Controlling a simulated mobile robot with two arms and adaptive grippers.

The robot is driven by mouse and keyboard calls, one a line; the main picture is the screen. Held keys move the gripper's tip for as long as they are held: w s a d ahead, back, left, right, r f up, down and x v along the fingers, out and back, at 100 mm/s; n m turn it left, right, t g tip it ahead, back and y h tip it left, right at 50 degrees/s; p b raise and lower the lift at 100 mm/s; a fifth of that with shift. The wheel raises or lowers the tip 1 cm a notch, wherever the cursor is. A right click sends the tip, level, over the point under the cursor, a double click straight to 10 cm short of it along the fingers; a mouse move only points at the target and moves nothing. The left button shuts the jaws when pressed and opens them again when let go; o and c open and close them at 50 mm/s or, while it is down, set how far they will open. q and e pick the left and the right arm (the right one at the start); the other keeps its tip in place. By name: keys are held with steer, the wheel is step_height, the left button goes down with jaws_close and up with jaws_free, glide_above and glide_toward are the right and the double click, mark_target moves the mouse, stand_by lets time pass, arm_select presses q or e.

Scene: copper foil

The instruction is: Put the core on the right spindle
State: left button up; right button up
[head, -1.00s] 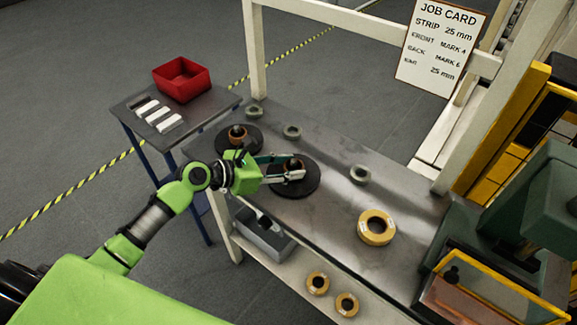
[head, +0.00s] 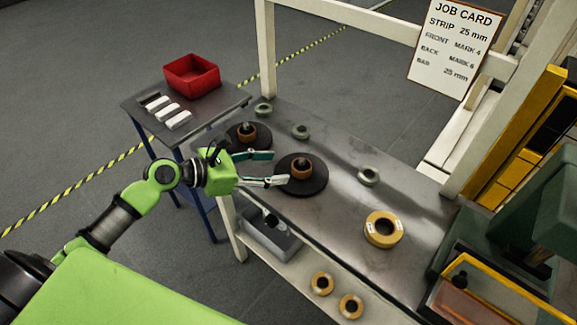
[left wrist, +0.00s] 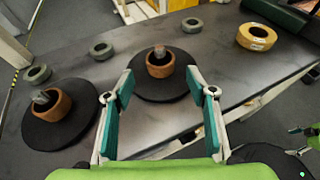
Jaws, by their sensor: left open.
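The right spindle (head: 301,161) stands on a black round disc (head: 316,187), and a brown core (head: 301,172) sits around it, low against the disc. In the left wrist view this core (left wrist: 160,69) is upright with the spindle tip showing inside its ring. My left gripper (head: 279,168) is open and empty, left of the core and apart from it. In the left wrist view its green-padded fingers (left wrist: 160,80) spread to either side, short of the core. A second brown core (head: 247,139) sits around the left spindle on another black disc (head: 263,145).
Grey rings (head: 300,131) and a yellow tape roll (head: 382,230) lie on the metal bench (head: 335,210). A green machine (head: 535,210) stands at the right. A side table at left holds a red bin (head: 192,84). A grey tray (head: 270,245) sits on the lower shelf.

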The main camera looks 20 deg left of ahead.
arm_select(q)
steer(key=shift+v, duration=2)
steer(key=shift+r, duration=0.1)
arm_select(e)
steer(key=shift+f, duration=0.25)
steer(key=shift+a, duration=0.25)
steer(key=shift+s+a, duration=0.1)
